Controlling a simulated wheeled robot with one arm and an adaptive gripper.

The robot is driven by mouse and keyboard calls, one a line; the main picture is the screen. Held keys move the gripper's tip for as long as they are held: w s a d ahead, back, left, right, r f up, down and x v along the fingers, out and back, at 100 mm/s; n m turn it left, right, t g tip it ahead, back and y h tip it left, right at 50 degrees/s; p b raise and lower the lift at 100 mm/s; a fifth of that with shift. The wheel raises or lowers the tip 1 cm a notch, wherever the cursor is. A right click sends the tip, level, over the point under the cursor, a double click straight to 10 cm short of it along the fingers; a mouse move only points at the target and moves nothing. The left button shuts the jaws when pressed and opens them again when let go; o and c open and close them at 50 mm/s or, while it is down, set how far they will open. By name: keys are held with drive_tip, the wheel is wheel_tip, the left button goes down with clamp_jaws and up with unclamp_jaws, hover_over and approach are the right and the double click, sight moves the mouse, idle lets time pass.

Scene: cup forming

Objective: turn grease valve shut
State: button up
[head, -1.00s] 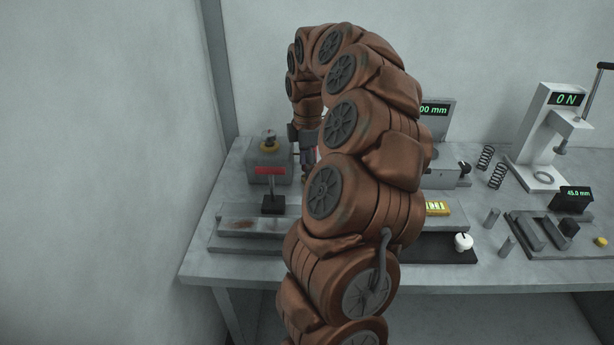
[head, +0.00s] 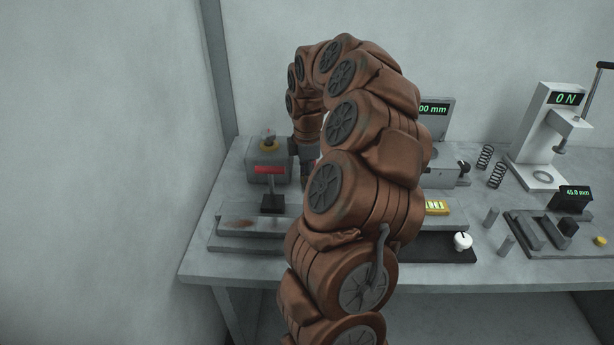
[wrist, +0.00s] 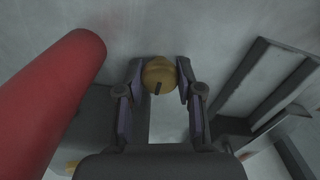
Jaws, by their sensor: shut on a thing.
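A round brass-coloured knob (wrist: 159,72) with a dark pointer mark shows in the wrist view, and I take it for the grease valve. My gripper (wrist: 161,80) is shut on it, with one finger on each side. In the head view my gripper (head: 306,175) is mostly hidden behind my arm, just right of the grey box and the red display. The knob in its grip cannot be made out there.
A grey box (head: 255,162) with a yellow-ringed top and a red display (head: 270,170) on a dark stand are close by on the left. A large red cylinder (wrist: 50,100) fills the left of the wrist view. Springs (head: 486,157) and a press (head: 546,140) stand at right.

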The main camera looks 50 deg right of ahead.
drive_tip(key=shift+c, duration=1.4)
drive_tip(key=shift+m, duration=0.4)
drive_tip(key=m+b, duration=0.2)
drive_tip(key=m, duration=0.1)
drive_tip(key=shift+f+m, duration=0.15)
drive_tip(key=shift+m, duration=0.15)
drive_tip(key=m+b, duration=0.2)
drive_tip(key=m, duration=0.2)
drive_tip(key=shift+m, duration=0.3)
drive_tip(key=m+b, duration=0.2)
drive_tip(key=m, duration=0.2)
drive_tip(key=shift+m, duration=0.3)
drive_tip(key=shift+m+b, duration=0.6)
drive_tip(key=shift+m, duration=1.6)
